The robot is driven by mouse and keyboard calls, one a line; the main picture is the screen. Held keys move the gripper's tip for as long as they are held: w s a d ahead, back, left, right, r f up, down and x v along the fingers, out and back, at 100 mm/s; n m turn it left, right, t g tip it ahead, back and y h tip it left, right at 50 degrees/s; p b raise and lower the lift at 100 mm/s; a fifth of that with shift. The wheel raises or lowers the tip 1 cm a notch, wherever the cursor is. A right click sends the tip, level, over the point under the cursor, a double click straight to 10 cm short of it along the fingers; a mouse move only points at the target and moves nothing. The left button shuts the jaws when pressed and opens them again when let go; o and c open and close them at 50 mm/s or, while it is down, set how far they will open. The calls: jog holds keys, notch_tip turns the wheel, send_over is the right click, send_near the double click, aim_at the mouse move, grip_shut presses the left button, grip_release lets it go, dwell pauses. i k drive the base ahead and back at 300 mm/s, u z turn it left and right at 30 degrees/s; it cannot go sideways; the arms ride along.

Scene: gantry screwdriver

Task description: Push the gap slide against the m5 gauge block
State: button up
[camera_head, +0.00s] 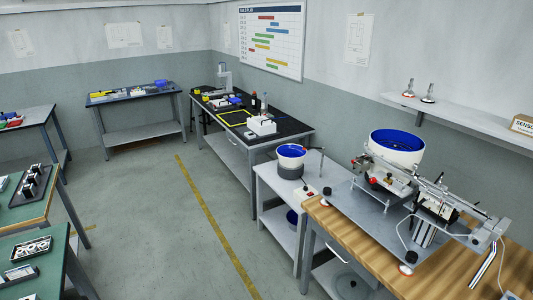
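I cannot make out the gap slide or the m5 gauge block at this size. A bowl feeder with a blue inside (396,150) stands on a grey plate (350,208) on the wooden-topped bench at the right. A metal mechanism with rails and small blocks (436,200) is beside the bowl, on the same plate. Its small parts are too fine to tell apart. My gripper is not in view.
A smaller blue bowl (291,152) stands on a white table left of the wooden bench (335,232). A black-topped bench (282,132) with equipment is behind it. Green-topped tables (30,212) stand at the left. The grey floor with a yellow line (213,222) is clear between them.

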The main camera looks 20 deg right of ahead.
aim_at(388, 180)
jog(key=z, duration=4.15)
jog(key=i, duration=0.1)
jog(key=u, duration=2.9)
